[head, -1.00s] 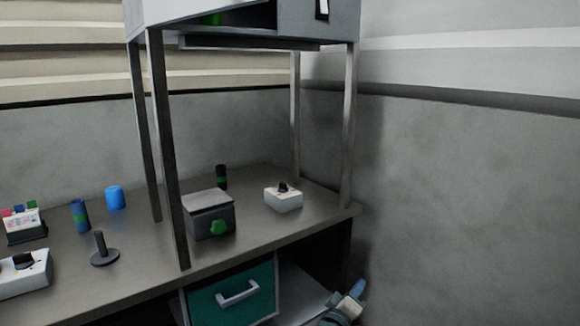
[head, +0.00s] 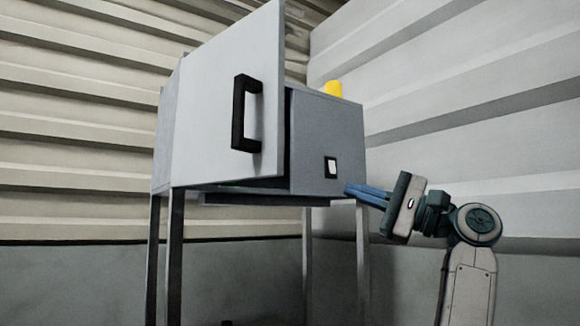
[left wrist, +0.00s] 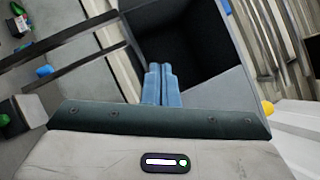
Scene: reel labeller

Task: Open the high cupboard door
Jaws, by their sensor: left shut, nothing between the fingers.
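The high cupboard (head: 325,112) is a grey box on tall legs. Its pale door (head: 215,100) stands swung out from the front, with a black bar handle (head: 244,112) on its outer face. My left gripper (head: 352,190) is at the right of the cupboard, by the lower right of its front panel, away from the handle. Its blue fingers are shut and empty; whether they touch the panel I cannot tell. In the left wrist view the shut fingers (left wrist: 160,72) show in front of a dark open box interior (left wrist: 175,38). My right gripper does not show.
A small white plate with a dark frame (head: 330,167) is on the front panel. A yellow thing (head: 333,88) stands on top of the cupboard. Corrugated walls (head: 440,70) stand behind and to the right. The space left of the cupboard looks free.

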